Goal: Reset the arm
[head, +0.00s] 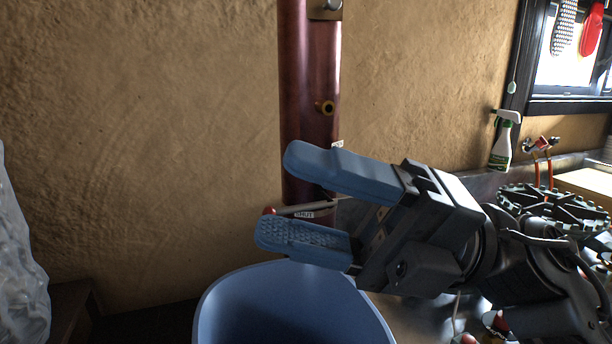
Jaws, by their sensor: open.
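My gripper (275,196) is in the middle of the head view, reaching in from the right. Its two blue padded fingers point left and stand wide apart, with nothing between them. It is in front of a dark red vertical pipe (308,80) and above a blue bin (290,305). I cannot tell from this view how far the fingers are from the pipe. My arm hides part of the counter behind it.
A lever with a red tip (270,211) and a small label sits on the pipe. A spray bottle (502,140) stands at the back right, near a window (575,75) and taps (541,145). A pale translucent object (20,260) is at the far left. The clay wall (140,120) is bare.

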